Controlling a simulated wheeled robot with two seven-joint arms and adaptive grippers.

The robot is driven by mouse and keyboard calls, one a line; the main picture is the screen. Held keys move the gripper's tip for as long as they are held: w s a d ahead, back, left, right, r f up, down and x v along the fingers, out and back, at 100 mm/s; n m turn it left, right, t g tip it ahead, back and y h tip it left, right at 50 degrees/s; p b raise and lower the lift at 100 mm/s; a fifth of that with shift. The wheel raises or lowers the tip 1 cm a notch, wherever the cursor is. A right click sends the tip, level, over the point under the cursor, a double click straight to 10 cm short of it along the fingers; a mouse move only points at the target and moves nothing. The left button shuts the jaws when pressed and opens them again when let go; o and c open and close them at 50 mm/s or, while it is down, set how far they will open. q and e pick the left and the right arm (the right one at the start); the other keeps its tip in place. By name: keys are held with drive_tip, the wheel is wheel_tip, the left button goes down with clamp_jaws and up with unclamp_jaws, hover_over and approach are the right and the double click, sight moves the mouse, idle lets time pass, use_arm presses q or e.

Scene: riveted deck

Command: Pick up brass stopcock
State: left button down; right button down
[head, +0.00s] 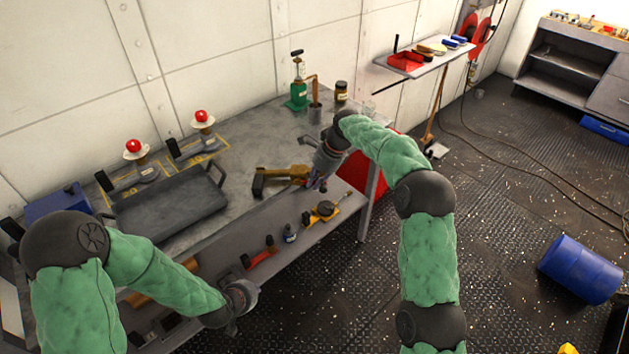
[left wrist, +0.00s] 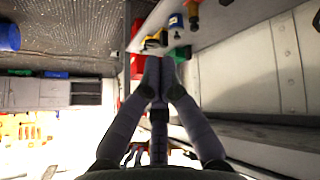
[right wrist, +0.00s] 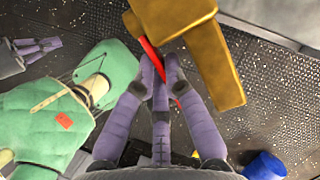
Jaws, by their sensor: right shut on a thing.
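The brass stopcock (head: 275,178) is a dull golden piece with a bar across one end, near the right part of the bench. My right gripper (head: 318,180) is at its right end, shut on it. In the right wrist view, the stopcock (right wrist: 190,40) lies across the fingertips of my right gripper (right wrist: 163,62), large and close, with deck floor behind it. My left gripper (head: 238,297) is low at the bench's front edge, away from the stopcock. In the left wrist view, the fingertips of my left gripper (left wrist: 160,62) are together with nothing visible between them.
A yellow tool (head: 322,212) lies on the lower front ledge. A blue drum (head: 580,270) lies on the floor at right.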

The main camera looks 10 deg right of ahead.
use_arm(q)
drive_tip(key=s+d+f+n+g+h, duration=0.1)
drive_tip(key=s+f+g, duration=0.5)
drive_tip(key=s+f, duration=0.6)
drive_tip(key=s+d+n, duration=0.1)
drive_tip(key=s, duration=0.3)
drive_tip(key=shift+d+g, duration=0.15)
drive_tip(key=shift+g, duration=0.15)
drive_tip(key=shift+f, duration=0.1)
use_arm(e)
drive_tip(key=shift+r, duration=0.1)
